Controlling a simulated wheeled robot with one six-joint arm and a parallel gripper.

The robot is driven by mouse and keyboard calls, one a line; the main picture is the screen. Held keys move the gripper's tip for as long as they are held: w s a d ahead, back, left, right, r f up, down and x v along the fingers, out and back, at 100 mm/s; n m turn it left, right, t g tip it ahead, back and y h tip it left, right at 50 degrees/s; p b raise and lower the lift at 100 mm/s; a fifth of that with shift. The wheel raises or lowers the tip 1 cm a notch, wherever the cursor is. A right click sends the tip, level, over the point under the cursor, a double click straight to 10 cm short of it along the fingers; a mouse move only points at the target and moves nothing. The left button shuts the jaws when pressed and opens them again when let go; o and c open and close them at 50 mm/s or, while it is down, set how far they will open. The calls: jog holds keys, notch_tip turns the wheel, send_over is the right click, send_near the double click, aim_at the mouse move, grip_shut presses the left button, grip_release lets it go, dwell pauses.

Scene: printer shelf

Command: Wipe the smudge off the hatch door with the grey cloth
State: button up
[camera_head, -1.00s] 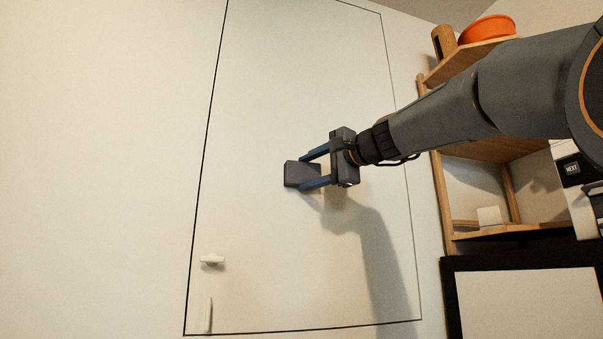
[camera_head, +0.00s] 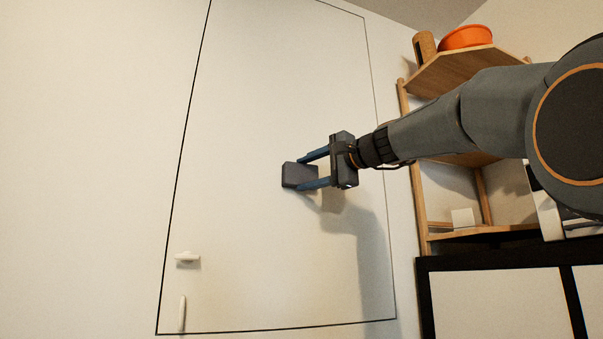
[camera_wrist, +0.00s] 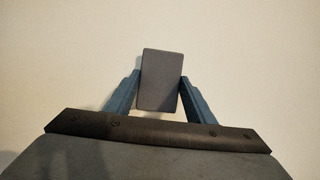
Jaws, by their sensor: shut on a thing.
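The grey cloth (camera_head: 299,176) is a dark, block-shaped pad held at the tips of my gripper (camera_head: 314,170). My gripper is shut on it, with one blue finger on each side. In the wrist view the cloth (camera_wrist: 160,80) sits between the two fingertips (camera_wrist: 160,88) against a plain pale surface. The hatch door (camera_head: 270,100) is a large off-white panel outlined in black. The cloth is at the door's middle, touching or very close to it; I cannot tell which. I cannot see a clear smudge; the cloth, gripper and shadow cover part of the door.
A white handle (camera_head: 187,259) and a slim white piece (camera_head: 182,314) are at the door's lower left. A wooden shelf (camera_head: 455,68) with an orange bowl (camera_head: 466,37) and a brown cylinder (camera_head: 424,47) stands to the right. A black-framed white cabinet (camera_head: 495,300) is below it.

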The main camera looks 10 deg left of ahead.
jog(key=shift+w+d, duration=0.6)
jog(key=shift+d, duration=0.35)
jog(key=shift+s+a+b, duration=0.1)
jog(key=shift+s+a, duration=0.55)
jog(key=shift+a, duration=0.4)
jog(key=shift+s+a+b, duration=0.15)
jog(key=shift+s+a, duration=0.55)
jog(key=shift+a, duration=0.4)
jog(key=shift+s+a+b, duration=0.1)
jog(key=shift+s+a, duration=0.55)
jog(key=shift+a, duration=0.4)
jog(key=shift+s+a, duration=0.45)
jog(key=shift+a, duration=0.35)
jog(key=shift+s+a, duration=0.4)
jog(key=shift+a, duration=0.35)
jog(key=shift+s+f, duration=0.1)
jog(key=shift+s+d+b, duration=0.4)
jog(key=shift+s+d, duration=0.1)
jog(key=shift+s, duration=0.3)
jog(key=shift+s+d+b, duration=0.4)
jog(key=shift+s+d, duration=0.15)
jog(key=shift+s, duration=0.25)
jog(key=shift+s+d+b, duration=0.4)
jog(key=shift+s+d, duration=0.1)
jog(key=shift+s, duration=0.3)
jog(key=shift+s, duration=0.1)
